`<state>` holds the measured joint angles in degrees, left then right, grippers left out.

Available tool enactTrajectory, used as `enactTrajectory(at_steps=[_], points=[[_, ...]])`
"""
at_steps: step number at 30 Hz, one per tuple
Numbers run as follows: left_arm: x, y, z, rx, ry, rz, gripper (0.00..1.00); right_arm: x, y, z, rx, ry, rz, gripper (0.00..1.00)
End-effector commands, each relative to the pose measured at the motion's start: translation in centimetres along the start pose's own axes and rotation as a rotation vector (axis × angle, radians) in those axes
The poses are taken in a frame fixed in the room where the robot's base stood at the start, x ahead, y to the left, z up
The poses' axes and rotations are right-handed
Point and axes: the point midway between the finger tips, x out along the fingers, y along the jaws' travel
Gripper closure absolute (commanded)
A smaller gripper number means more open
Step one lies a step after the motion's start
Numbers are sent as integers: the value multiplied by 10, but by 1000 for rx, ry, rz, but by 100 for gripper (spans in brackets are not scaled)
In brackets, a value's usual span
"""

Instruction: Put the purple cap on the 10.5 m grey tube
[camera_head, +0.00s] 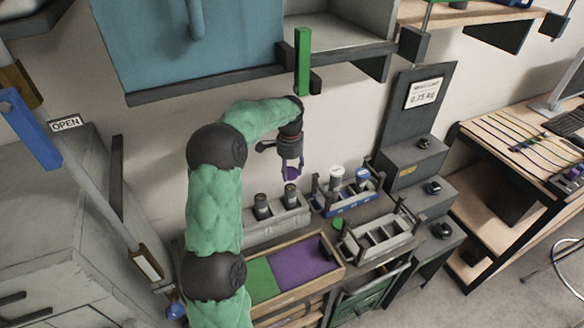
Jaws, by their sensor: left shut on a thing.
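My left gripper (291,172) points down over the bench, above the grey rack, and is shut on a small purple thing, which looks like the purple cap (291,176); the fingers partly hide it. Two dark grey tubes stand upright in the grey rack (275,226): a left one (262,207) and a right one (291,196). The gripper is above the right tube, with a small gap between them. No length marking can be read on either tube. My right gripper is not in view.
A blue rack (347,205) to the right holds a white-topped and a blue-topped tube. An empty grey rack (378,245) stands in front of it. A wooden tray (335,264) has green and purple sections. A weight display (424,93) and a cabinet (240,50) stand behind.

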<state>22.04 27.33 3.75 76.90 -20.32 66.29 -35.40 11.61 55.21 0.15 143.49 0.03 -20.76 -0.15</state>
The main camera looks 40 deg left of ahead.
Motion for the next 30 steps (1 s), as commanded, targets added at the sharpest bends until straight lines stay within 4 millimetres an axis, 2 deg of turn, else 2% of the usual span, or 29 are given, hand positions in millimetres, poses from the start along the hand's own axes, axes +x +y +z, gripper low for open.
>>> enactTrajectory(at_steps=[12, 21, 30], points=[[38, 0, 0, 0, -1, 1, 67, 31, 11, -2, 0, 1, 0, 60], [54, 0, -1, 0, 0, 0, 67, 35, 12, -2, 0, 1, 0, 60], [55, 0, -1, 0, -1, 0, 67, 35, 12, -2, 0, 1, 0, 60]])
